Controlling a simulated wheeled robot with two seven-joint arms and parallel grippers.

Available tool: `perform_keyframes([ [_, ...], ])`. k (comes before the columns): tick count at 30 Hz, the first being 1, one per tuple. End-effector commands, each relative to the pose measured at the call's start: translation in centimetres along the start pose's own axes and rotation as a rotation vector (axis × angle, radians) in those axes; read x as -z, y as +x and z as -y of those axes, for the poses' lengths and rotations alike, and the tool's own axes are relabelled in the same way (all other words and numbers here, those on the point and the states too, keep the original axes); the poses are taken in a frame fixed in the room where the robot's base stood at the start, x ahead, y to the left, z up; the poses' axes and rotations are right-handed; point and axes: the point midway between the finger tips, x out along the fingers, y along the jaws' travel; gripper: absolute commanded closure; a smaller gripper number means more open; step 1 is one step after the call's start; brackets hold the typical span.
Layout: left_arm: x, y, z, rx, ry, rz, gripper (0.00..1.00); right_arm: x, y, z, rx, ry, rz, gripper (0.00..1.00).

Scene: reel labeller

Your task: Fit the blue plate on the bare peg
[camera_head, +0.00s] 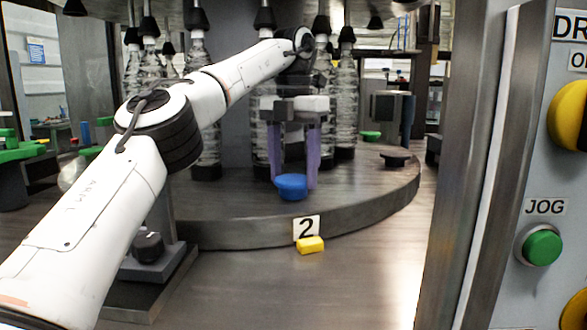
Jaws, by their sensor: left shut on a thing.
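My left gripper (294,184) reaches down from the upper middle, its two purple fingers on either side of the blue plate (291,187). The bare peg cannot be made out for certain. My right gripper is not in view.
Clear bottles (346,105) stand on the platform (235,225) behind the gripper. A yellow block (310,245) lies below the label (306,229). A black knob (148,246) is at left. A metal post (480,170) and control panel (545,180) stand at right.

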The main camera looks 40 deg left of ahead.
Motion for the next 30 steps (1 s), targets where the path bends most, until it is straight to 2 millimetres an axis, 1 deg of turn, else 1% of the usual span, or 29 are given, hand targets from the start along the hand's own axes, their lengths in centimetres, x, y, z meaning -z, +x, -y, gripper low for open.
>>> perform_keyframes([
  [8, 0.0, 0.1, 0.0, 0.000, 0.000, 0.001, 0.66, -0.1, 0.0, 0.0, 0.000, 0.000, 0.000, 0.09],
  [9, 0.0, 0.1, 0.0, 0.000, 0.000, 0.001, 0.36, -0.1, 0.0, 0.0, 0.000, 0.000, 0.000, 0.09],
  [12, 0.0, 0.1, 0.0, 0.000, 0.000, 0.000, 0.21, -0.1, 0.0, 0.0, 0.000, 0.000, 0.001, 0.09],
  [23, 0.0, 0.1, 0.0, 0.000, 0.000, 0.000, 0.21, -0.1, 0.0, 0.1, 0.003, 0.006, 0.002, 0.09],
  [30, 0.0, -4.4, 0.0, -0.001, 0.000, 0.001, 0.21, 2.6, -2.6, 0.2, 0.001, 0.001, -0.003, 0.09],
])
